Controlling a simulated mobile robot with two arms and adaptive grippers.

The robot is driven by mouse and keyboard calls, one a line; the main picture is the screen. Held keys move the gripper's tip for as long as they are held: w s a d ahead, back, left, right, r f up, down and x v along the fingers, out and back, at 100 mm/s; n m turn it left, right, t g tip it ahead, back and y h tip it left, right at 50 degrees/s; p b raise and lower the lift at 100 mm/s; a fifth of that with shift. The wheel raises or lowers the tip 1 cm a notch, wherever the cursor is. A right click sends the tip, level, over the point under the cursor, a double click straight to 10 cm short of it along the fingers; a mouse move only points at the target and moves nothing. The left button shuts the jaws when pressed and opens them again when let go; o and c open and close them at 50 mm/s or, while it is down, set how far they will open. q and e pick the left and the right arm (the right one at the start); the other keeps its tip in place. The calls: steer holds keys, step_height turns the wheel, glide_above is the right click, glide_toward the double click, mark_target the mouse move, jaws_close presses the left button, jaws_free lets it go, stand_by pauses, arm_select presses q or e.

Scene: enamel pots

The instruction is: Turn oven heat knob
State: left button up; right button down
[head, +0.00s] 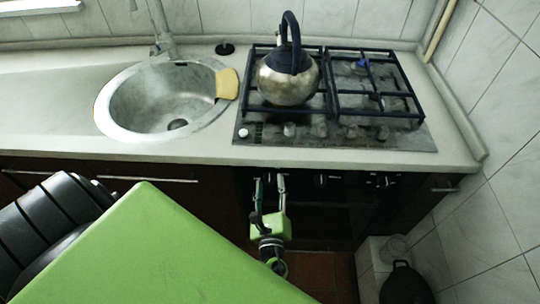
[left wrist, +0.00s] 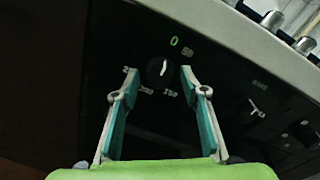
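The round black oven heat knob (left wrist: 158,70) is on the dark oven front, with a ring of printed numbers around it. Its white mark points roughly up, toward the green 0, in the left wrist view. My left gripper (left wrist: 159,73) is open, with its two teal-padded fingertips on either side of the knob in that view and visible gaps to it. How deep the tips reach around the knob is unclear. In the head view the left gripper (head: 269,180) is at the oven front (head: 325,215), under the counter edge. My right gripper is not in view.
A gas hob (head: 345,131) with knobs along its front and a kettle (head: 288,78) is above the oven. A sink (head: 125,106) is to the left. Other oven controls (head: 320,180) are right of my gripper. A dark pot (head: 405,285) is low at right.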

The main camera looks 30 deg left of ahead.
arm_select(q)
steer(key=v, duration=1.2)
steer(key=s+a+f+n+g+h, duration=0.1)
steer(key=s+a+f+n+g, duration=0.15)
steer(key=f, duration=0.65)
steer(key=s+a+f+n+g+h, duration=0.15)
steer(key=s+f+g, duration=0.25)
steer(key=f, duration=0.5)
steer(key=s+a+f+n+g+h, duration=0.1)
steer(key=s+a+f+g, duration=0.2)
steer(key=f, duration=0.6)
steer(key=s+d+f+n+g+h, duration=0.2)
steer(key=s+f+n+h, duration=0.1)
steer(key=s+f+n, duration=0.3)
steer(key=s+d+f+n+g+h, duration=0.2)
steer(key=s+f+n, duration=0.5)
steer(key=s, duration=0.5)
steer(key=shift+d+n+h, duration=0.3)
steer(key=shift+n+h, duration=0.45)
steer(key=shift+n, duration=0.65)
